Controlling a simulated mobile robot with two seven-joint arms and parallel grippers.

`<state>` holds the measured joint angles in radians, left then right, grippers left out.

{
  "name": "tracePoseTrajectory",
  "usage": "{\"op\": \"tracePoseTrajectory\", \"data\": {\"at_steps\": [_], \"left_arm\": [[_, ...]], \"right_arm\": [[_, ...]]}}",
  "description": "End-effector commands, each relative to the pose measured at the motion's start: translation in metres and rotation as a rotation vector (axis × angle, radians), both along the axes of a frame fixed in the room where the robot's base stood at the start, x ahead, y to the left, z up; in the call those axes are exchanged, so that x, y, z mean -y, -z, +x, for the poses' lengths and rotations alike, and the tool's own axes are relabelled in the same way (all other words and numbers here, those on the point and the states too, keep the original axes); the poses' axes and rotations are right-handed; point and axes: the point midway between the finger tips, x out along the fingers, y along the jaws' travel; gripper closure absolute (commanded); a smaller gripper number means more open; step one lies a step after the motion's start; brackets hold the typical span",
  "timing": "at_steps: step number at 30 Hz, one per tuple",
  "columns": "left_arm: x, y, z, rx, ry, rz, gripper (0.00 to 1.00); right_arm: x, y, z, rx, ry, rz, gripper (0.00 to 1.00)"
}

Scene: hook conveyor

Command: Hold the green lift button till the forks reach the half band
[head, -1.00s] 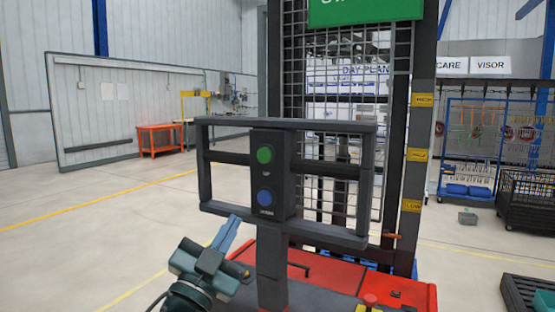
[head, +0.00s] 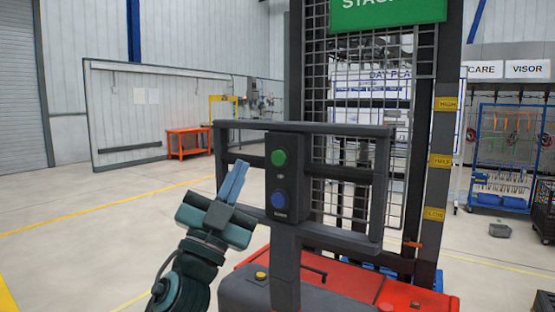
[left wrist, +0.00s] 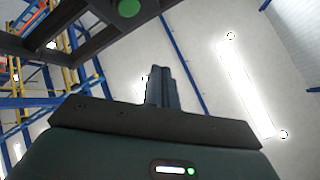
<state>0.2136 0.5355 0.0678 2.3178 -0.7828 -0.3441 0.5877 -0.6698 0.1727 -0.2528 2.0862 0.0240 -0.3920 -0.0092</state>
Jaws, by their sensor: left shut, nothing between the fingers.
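The green lift button (head: 279,158) sits at the top of a dark control box on the stacker's handle frame, above a blue button (head: 279,200). The green button also shows at the top of the left wrist view (left wrist: 128,8). My left gripper (head: 239,167) is shut and empty, its blue fingers pointing up just left of the control box, apart from the button. The fingers show in the left wrist view (left wrist: 159,72). Yellow bands marked high (head: 446,104), half (head: 440,161) and low (head: 434,214) are on the mast. The forks cannot be made out. My right gripper is not in view.
The dark handle frame (head: 345,131) surrounds the control box. The red stacker base (head: 350,280) lies below, with a mesh guard behind. An orange table (head: 188,142) stands far left. The floor at left is clear.

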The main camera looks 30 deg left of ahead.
Motion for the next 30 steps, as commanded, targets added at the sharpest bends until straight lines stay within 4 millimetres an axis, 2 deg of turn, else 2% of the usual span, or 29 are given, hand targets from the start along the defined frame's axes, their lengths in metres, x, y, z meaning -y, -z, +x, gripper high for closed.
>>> {"op": "tracePoseTrajectory", "data": {"at_steps": [9,15,21,30], "left_arm": [[0.004,0.000,0.045,0.001,0.001,-0.002,1.00],[0.005,0.001,0.066,0.001,0.001,-0.002,1.00],[0.006,0.000,0.075,-0.001,0.002,-0.001,1.00],[0.006,0.000,0.076,-0.001,0.002,0.000,1.00]], "right_arm": [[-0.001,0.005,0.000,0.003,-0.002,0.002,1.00],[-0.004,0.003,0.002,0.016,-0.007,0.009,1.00],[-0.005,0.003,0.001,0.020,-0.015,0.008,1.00],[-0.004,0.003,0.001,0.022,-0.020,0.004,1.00]]}}
